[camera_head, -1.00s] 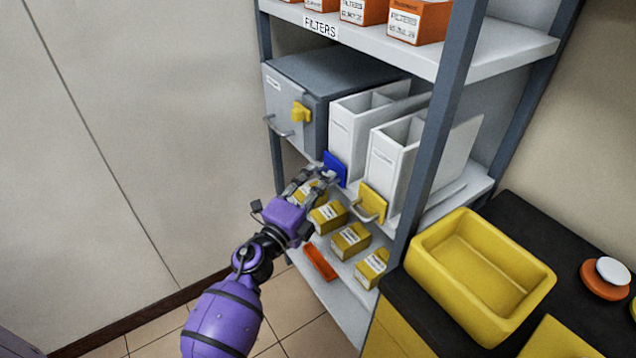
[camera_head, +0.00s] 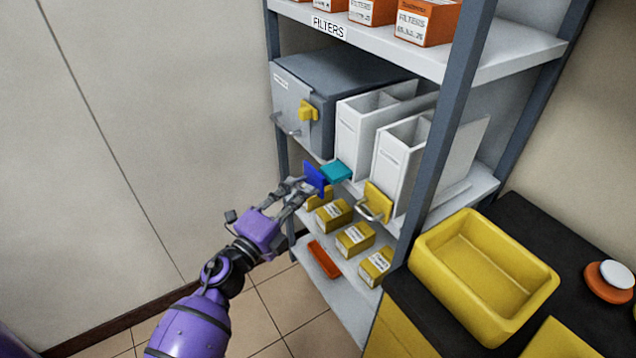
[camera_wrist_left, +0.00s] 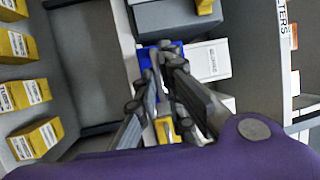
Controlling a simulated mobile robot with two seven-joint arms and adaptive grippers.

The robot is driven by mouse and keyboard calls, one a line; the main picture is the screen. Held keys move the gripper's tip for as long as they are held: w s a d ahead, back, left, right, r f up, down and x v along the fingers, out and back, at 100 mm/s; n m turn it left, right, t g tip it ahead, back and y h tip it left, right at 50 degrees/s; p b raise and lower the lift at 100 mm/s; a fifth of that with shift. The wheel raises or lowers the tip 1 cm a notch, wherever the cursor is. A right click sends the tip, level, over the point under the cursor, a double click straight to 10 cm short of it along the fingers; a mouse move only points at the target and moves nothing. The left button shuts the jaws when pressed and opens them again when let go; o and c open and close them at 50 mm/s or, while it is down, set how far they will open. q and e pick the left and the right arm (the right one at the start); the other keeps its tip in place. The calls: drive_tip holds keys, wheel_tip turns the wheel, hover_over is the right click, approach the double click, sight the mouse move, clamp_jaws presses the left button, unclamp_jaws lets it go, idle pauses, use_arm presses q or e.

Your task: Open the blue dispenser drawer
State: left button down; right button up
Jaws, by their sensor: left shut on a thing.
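The blue drawer front (camera_head: 314,180) stands out from its white dispenser (camera_head: 357,135) on the middle shelf. A teal piece (camera_head: 337,172) shows between the blue front and the dispenser, so the drawer is partly out. My left gripper (camera_head: 297,188) is shut at the blue front; its handle is hidden by the fingers. In the left wrist view the fingers (camera_wrist_left: 163,75) meet in front of the blue front (camera_wrist_left: 176,48). My right gripper is not in view.
A second white dispenser with a yellow drawer front (camera_head: 378,202) stands to the right. A grey cabinet (camera_head: 300,105) stands to the left. Yellow boxes (camera_head: 354,238) sit on the shelf below. A yellow tray (camera_head: 483,270) is on the dark counter.

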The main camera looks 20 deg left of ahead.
use_arm(q)
drive_tip(key=s+a, duration=0.2)
drive_tip(key=s, duration=0.1)
drive_tip(key=shift+s+a+f, duration=0.1)
drive_tip(key=shift+s+a, duration=0.15)
drive_tip(key=shift+a, duration=0.1)
drive_tip(key=c, duration=1.9)
unclamp_jaws()
drive_tip(key=shift+o, duration=0.2)
drive_tip(key=v, duration=1.2)
